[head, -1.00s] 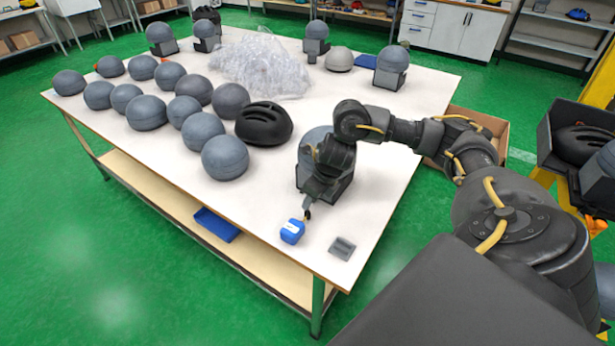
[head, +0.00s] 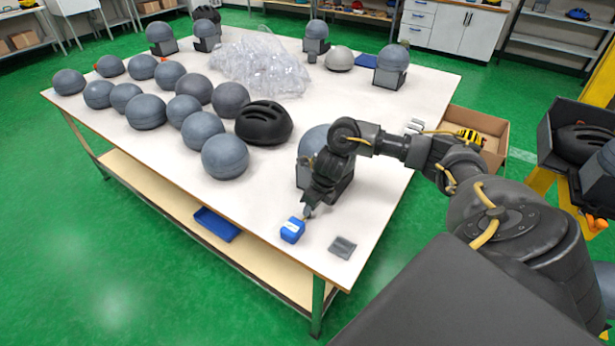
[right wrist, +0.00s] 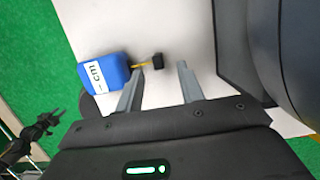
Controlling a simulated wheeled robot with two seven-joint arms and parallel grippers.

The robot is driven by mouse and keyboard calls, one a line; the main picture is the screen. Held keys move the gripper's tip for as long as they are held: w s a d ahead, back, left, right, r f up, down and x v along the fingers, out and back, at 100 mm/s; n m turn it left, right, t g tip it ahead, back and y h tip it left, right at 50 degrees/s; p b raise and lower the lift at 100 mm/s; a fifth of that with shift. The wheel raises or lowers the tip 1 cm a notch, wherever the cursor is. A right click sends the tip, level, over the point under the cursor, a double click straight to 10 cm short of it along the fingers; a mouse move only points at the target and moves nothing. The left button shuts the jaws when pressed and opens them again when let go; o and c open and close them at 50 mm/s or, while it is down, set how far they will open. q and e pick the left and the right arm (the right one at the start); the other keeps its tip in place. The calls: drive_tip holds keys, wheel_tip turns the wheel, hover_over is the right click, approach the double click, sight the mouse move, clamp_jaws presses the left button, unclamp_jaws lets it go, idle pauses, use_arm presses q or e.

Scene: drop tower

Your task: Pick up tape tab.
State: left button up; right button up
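The blue tape measure (head: 292,230) with a white label sits near the front corner of the white table. It also shows in the right wrist view (right wrist: 104,86). There, a short yellow strip of tape (right wrist: 142,65) runs from its side to a small black tape tab (right wrist: 158,60). My right gripper (right wrist: 158,70) is open. Its two grey fingers point at the tab, which appears between and slightly beyond the fingertips, with nothing held. In the head view my right gripper (head: 308,211) is just behind the tape measure, and the tab cannot be made out.
A grey slotted block (head: 342,247) lies right of the tape measure. A grey ball on a dark stand (head: 338,186) is close behind my right gripper. A black helmet (head: 264,123), several grey balls (head: 225,156) and clear plastic wrap (head: 262,65) fill the table further back.

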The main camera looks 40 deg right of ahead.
drive_tip(key=shift+x, duration=1.95)
drive_tip(key=c, duration=0.8)
drive_tip(key=shift+r, duration=0.1)
drive_tip(key=shift+w+r, duration=0.1)
drive_tip(key=shift+r, duration=0.55)
drive_tip(key=s+a+r+p, duration=0.1)
drive_tip(key=s+a+r, duration=0.1)
drive_tip(key=s+r, duration=0.2)
drive_tip(key=s+a+r+p, duration=0.1)
drive_tip(key=s+a+r, duration=0.1)
drive_tip(key=s+r, duration=0.1)
drive_tip(key=s+a+r+p, duration=0.1)
drive_tip(key=s+a+r, duration=0.1)
drive_tip(key=s+r, duration=0.2)
drive_tip(key=shift+s+a+r, duration=0.1)
drive_tip(key=shift+s+r, duration=0.05)
drive_tip(key=shift+s, duration=0.3)
drive_tip(key=shift+s+a+r, duration=0.15)
drive_tip(key=shift+s+r, duration=0.05)
drive_tip(key=shift+s, duration=0.2)
